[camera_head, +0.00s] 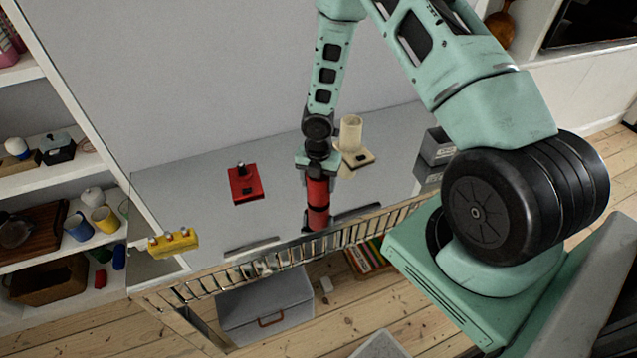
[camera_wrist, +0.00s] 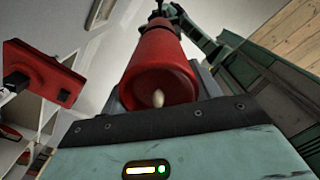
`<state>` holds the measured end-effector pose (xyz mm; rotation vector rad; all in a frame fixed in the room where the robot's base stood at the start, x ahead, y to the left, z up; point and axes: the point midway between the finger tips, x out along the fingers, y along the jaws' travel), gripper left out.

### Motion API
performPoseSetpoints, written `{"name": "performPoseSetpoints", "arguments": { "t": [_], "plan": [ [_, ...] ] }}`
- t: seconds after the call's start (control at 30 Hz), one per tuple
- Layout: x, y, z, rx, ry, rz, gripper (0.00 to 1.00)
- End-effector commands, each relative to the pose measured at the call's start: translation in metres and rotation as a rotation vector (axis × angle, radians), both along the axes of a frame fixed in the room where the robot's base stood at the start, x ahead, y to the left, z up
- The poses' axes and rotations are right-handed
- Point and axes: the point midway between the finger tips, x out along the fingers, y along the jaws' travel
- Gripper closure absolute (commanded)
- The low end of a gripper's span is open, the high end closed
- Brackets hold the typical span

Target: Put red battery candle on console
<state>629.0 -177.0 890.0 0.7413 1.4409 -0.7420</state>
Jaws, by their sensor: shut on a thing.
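The red battery candle (camera_head: 318,192) is an upright red cylinder near the front edge of the grey-topped console (camera_head: 210,215). My gripper (camera_head: 317,172) is shut on its upper part from above. In the wrist view the candle (camera_wrist: 163,65) fills the middle, with its pale flame tip (camera_wrist: 158,98) towards the camera. A dark band crosses the candle lower down in the head view. I cannot tell whether its base touches the console top or hangs just above it.
A red block with a black knob (camera_head: 243,184) lies left of the candle. A cream cylinder (camera_head: 350,133) stands behind right, near grey boxes (camera_head: 437,146). A yellow object (camera_head: 173,242) sits at the left edge. A metal rack (camera_head: 285,258) runs along the front.

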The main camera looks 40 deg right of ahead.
Motion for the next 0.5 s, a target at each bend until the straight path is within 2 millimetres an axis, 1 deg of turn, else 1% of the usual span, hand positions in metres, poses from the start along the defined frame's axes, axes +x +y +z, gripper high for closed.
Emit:
{"name": "performPoseSetpoints", "arguments": {
  "t": [0.03, 0.1, 0.3, 0.43, 0.47, 0.5],
  "plan": [
    [-0.0003, 0.0009, -0.0059, 0.000, 0.001, 0.003, 0.65],
    [0.0001, -0.0004, -0.0090, -0.001, 0.000, 0.000, 0.65],
    [0.0003, -0.0004, -0.0090, 0.000, -0.001, -0.001, 0.65],
    [0.0001, -0.0002, -0.0132, -0.001, -0.001, -0.001, 0.65],
    [0.0001, -0.0002, -0.0125, -0.001, -0.001, -0.001, 0.32],
    [0.0000, -0.0002, -0.0120, -0.001, -0.001, -0.001, 0.21]
  ]
}}
